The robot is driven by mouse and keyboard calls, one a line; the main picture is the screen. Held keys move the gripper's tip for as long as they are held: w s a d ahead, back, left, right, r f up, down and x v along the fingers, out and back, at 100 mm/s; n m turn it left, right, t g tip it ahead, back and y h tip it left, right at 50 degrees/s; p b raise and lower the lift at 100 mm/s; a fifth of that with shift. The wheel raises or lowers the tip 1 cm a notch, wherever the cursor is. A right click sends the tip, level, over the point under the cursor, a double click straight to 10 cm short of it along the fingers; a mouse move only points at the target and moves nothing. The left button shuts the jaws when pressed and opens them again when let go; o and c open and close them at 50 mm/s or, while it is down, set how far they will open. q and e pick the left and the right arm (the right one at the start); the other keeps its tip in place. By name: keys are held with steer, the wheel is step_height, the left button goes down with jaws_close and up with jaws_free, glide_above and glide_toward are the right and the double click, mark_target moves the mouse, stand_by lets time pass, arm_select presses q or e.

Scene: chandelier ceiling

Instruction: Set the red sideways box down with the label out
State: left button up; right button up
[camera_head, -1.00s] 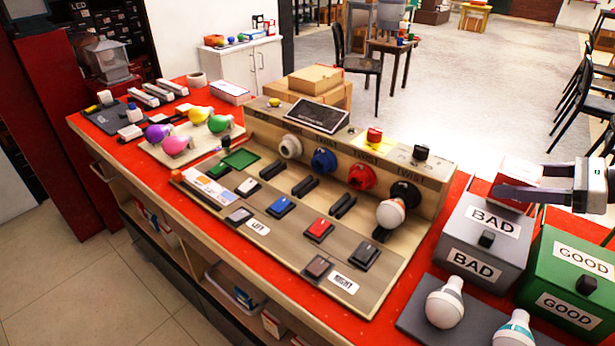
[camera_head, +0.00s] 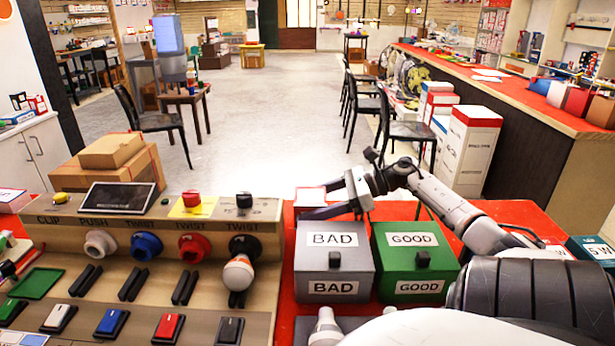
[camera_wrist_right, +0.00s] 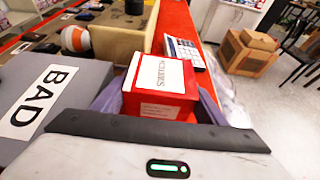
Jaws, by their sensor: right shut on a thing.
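The red box (camera_wrist_right: 160,98) is between the two fingers of my right gripper (camera_wrist_right: 156,92) in the right wrist view. A white label with dark print covers much of its upper face, and smaller print shows on the red face towards the camera. In the head view the red box (camera_head: 311,196) is small and partly hidden by the fingers. My right gripper (camera_head: 320,204) is shut on it, just behind the grey BAD box (camera_head: 334,262). I cannot tell whether the red box touches the counter. My left gripper is out of view.
The green GOOD box (camera_head: 414,262) stands right of the grey box. The control panel (camera_head: 190,270) with knobs and a bulb is to the left. Cardboard boxes (camera_head: 112,165) sit behind it. Red counter (camera_head: 515,212) shows bare in places.

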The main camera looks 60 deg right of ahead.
steer(key=shift+f, duration=1.8)
steer(key=shift+f, duration=0.1)
steer(key=o, duration=0.7)
steer(key=shift+f, duration=0.1)
steer(key=o, duration=0.4)
